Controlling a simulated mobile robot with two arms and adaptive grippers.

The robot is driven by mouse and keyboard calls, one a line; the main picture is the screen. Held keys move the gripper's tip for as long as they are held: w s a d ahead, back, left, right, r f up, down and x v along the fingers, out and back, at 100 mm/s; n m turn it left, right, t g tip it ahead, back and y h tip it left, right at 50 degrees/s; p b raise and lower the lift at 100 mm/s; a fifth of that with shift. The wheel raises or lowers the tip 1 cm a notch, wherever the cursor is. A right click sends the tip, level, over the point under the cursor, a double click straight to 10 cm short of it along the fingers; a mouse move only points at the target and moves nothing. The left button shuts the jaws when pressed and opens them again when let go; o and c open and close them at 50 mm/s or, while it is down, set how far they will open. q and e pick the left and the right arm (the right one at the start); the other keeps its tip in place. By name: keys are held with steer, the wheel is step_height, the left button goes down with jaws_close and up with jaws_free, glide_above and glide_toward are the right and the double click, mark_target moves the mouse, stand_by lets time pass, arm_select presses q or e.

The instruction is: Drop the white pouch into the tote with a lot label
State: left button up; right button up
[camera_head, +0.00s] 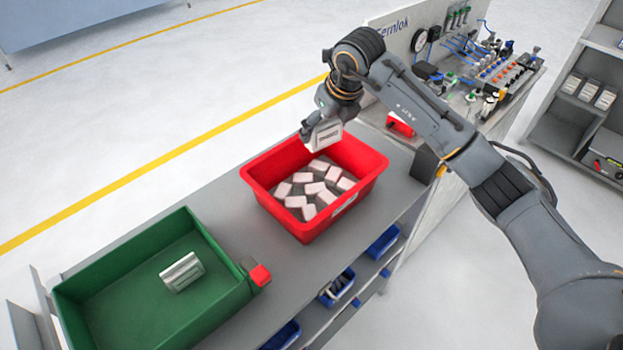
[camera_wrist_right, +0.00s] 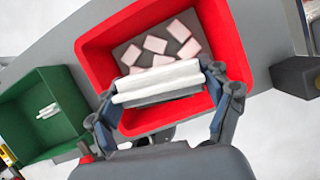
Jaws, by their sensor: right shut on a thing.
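My right gripper (camera_head: 322,120) is shut on a white pouch (camera_head: 326,134) with a grey printed panel. It holds the pouch above the far rim of the red tote (camera_head: 262,181). In the right wrist view the pouch (camera_wrist_right: 158,84) sits between the two fingers (camera_wrist_right: 166,104), with the red tote (camera_wrist_right: 228,45) below it. The red tote has a white label (camera_head: 344,206) on its near side; its print is too small to read. A green tote (camera_head: 120,262) stands to the left with another white pouch (camera_head: 181,272) inside. My left gripper is not in view.
Several pale pinkish packets (camera_head: 313,188) lie in the red tote. Both totes stand on a grey bench (camera_head: 215,205). A small red-topped block (camera_head: 260,275) is beside the green tote. Blue bins (camera_head: 383,242) sit on the shelf below. A fittings panel (camera_head: 490,75) is at the back right.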

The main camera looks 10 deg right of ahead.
mark_target(324, 145)
step_height(324, 145, down, 4)
steer(key=shift+f+b, duration=0.1)
steer(key=shift+b, duration=0.75)
steer(key=shift+f, duration=0.5)
steer(key=o, duration=1.1)
